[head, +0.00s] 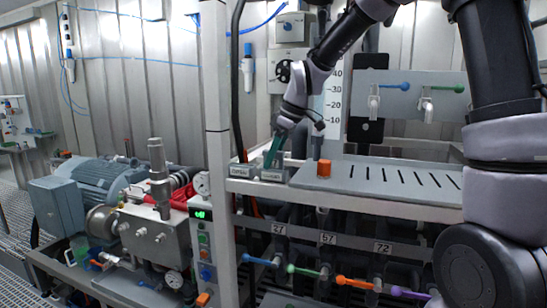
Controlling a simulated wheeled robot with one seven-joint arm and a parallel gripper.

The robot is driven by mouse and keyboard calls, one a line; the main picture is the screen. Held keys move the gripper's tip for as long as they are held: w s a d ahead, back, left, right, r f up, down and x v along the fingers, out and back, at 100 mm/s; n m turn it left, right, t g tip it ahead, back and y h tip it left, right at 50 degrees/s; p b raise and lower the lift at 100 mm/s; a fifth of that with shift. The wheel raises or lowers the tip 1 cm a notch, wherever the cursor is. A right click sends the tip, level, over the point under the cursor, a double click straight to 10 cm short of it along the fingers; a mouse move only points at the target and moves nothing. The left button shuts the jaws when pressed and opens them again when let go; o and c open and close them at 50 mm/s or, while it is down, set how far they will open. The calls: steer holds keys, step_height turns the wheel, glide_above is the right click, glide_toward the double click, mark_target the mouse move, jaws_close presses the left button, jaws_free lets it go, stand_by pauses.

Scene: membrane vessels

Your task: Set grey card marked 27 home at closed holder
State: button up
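My gripper (272,160) reaches down over the left end of the grey shelf, at two small grey holders. A narrow teal piece shows at its end, and I cannot tell whether it is a finger or a held card. The left holder (242,171) and the right holder (272,176) have small labels too blurred to read. The gripper's tip is right above the right holder. I cannot tell which holder is the closed one. No grey card marked 27 can be made out. A plate marked 27 (279,229) is on the rail below the shelf.
Coloured valve handles (305,271) sit below, near plates 57 (328,238) and 72 (382,247). A white post (217,120) stands left of the holders.

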steer(key=v, duration=1.1)
steer(key=shift+d, duration=0.1)
steer(key=s+d+r+m+t+h, duration=0.1)
steer(key=s+d+m+t, duration=0.4)
steer(key=s+d+m, duration=1.3)
steer(key=d+h, duration=0.1)
steer(key=d, duration=0.1)
steer(key=shift+d+r+t, duration=0.3)
steer(key=shift+d+r, duration=0.05)
steer(key=shift+d, duration=0.05)
